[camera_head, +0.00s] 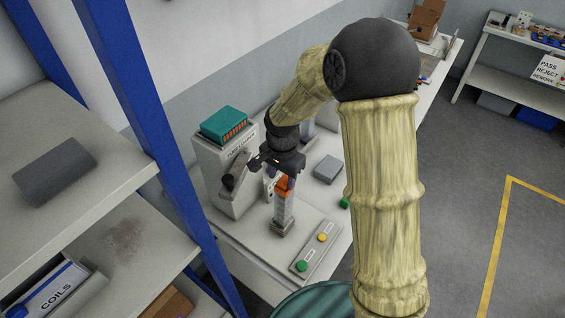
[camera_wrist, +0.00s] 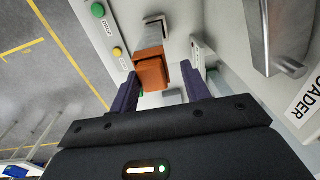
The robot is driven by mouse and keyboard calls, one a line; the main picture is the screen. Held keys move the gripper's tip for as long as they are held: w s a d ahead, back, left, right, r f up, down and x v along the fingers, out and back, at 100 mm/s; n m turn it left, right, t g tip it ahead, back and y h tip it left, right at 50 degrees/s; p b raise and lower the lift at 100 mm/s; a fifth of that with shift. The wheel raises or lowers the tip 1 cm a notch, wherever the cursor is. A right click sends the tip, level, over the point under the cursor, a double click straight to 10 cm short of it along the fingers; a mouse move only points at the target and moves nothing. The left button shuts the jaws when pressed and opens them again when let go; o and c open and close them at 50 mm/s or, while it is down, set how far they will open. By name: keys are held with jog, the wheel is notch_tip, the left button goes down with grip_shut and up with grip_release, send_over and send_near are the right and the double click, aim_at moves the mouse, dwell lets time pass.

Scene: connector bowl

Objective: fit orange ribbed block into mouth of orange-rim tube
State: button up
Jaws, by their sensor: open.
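An upright grey tube (camera_head: 283,212) stands on a small base on the bench, and its shaft also shows in the wrist view (camera_wrist: 151,33). An orange band, seemingly its rim (camera_wrist: 149,53), circles its top. An orange block (camera_wrist: 152,76) sits at that top, in line with the tube; it shows as a small orange patch in the head view (camera_head: 282,184). I cannot tell how deep it sits in the mouth. My gripper (camera_wrist: 160,71) is open, pointing down, with one purple finger on each side of the block and visible gaps. In the head view my gripper (camera_head: 285,178) partly hides the block.
A grey machine (camera_head: 212,172) with a dark cylinder on its front stands close left of the tube. A button panel (camera_head: 315,249) lies at the bench's front right. A grey box (camera_head: 328,167) lies behind it. A blue-post shelf (camera_head: 130,85) stands at left.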

aim_at(281, 178)
jog(key=shift+s+d+f+g+p, duration=0.2)
jog(key=shift+s+f+g+p, duration=0.2)
jog(key=shift+f, duration=0.25)
jog(key=r, duration=0.1)
jog(key=w+r+b, duration=0.1)
jog(key=r, duration=0.1)
jog(key=shift+w+a+r+b, duration=0.2)
jog(key=shift+w+r+b, duration=0.05)
jog(key=shift+r+b, duration=0.05)
notch_tip(281, 178, up, 8)
jog(key=shift+s+r+b, duration=0.25)
jog(key=shift+b, duration=0.2)
jog(key=shift+w, duration=0.2)
jog(key=s+d+f+n+t, duration=0.1)
jog(key=s+d+f+n, duration=0.2)
jog(key=s+d, duration=0.3)
jog(key=s+d+f+n+t, duration=0.1)
jog(key=s+d+f+n, duration=0.2)
jog(key=s+d, duration=0.4)
jog(key=shift+d+f+n+t, duration=0.3)
jog(key=shift+n+t, duration=0.1)
jog(key=shift+n, duration=0.4)
